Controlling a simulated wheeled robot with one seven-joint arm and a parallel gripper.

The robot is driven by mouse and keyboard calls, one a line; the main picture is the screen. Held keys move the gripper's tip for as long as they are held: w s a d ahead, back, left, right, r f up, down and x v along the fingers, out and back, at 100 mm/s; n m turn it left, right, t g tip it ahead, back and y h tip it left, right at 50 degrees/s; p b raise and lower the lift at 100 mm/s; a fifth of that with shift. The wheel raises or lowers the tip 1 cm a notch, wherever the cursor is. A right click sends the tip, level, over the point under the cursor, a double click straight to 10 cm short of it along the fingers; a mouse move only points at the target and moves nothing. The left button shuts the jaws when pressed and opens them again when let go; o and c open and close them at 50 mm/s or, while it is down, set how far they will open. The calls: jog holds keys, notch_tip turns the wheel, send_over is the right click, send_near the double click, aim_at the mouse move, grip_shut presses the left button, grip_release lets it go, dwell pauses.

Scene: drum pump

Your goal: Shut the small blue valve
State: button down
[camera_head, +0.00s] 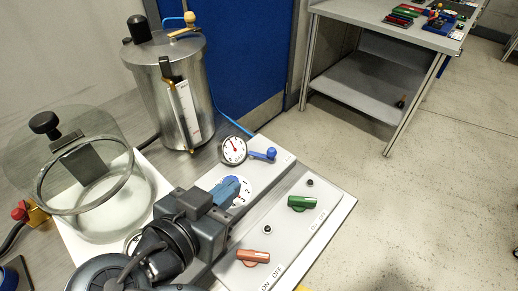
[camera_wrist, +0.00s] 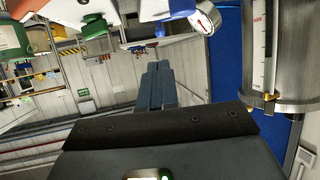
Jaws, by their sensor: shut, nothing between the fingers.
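The small blue valve (camera_head: 266,154) is a short lever with a round blue end, on the light panel just right of the gauge. In the head view its lever points right. In the wrist view its blue end (camera_wrist: 160,31) shows near the top, beside the gauge. My gripper (camera_head: 233,184) is shut and empty, with its slate-blue fingers together over the numbered dial. It is apart from the valve, to its lower left in the head view. In the wrist view the closed fingertips (camera_wrist: 159,66) sit below the valve's blue end.
A white gauge (camera_head: 233,150) stands close left of the valve. Green (camera_head: 302,203) and orange (camera_head: 253,257) handles sit on the front panel. A steel drum (camera_head: 176,85) stands behind, and a glass chamber (camera_head: 98,190) at left. Open floor lies right.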

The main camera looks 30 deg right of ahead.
aim_at(270, 155)
jog(key=p+x, duration=0.2)
jog(key=x, duration=1.2)
